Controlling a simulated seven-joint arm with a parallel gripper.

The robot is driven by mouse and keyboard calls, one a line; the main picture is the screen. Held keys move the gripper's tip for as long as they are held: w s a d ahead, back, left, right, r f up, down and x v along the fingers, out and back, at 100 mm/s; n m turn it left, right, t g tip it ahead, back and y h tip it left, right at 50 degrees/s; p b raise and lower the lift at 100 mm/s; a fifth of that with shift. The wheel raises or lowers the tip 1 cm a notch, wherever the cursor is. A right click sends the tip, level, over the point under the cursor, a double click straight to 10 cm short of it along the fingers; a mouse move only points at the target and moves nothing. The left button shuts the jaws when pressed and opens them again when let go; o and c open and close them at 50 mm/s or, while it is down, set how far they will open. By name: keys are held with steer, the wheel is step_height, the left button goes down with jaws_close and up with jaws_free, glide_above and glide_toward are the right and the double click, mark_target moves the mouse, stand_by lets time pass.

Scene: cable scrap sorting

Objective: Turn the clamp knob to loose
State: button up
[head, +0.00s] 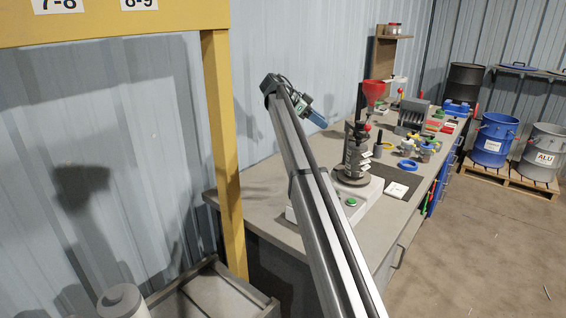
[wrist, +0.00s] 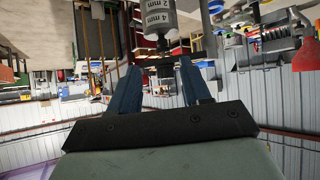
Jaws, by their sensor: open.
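A cable stripping machine (head: 378,188) with a white base stands on the near end of the bench. Its upright grey cylinder (head: 355,156) has white labels and a black knob (head: 354,128) on top. In the wrist view, which is upside down, the cylinder (wrist: 155,18) reads "2 mm" and "4 mm", and the dark knob (wrist: 164,62) shows between my fingers. I cannot tell the knob's setting. My gripper (head: 321,120) has blue fingers and is open and empty, up and left of the knob in the head view. The open fingers (wrist: 158,76) show apart in the wrist view.
A green button (head: 351,201) sits on the machine base. A yellow post (head: 223,150) stands left.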

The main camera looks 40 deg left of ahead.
steer(key=s+a+f+n+g+y, duration=0.1)
steer(key=s+a+f+g+y, duration=0.1)
steer(key=f, duration=0.5)
steer(key=s+a+f+n+g+y, duration=0.1)
steer(key=s+a+f+g+y, duration=0.2)
steer(key=s+a+f, duration=0.3)
steer(key=shift+s+f+n+g, duration=0.3)
steer(key=shift+s+f+g, duration=0.3)
steer(key=shift+s+f, duration=0.4)
steer(key=shift+d+r, duration=0.1)
steer(key=shift+r, duration=0.05)
steer(key=m+t+h, duration=0.3)
steer(key=t+h, duration=0.4)
steer(key=t, duration=0.1)
glide_toward(360, 122)
steer(key=x, duration=1)
steer(key=shift+w, duration=0.25)
steer(key=c, duration=0.7)
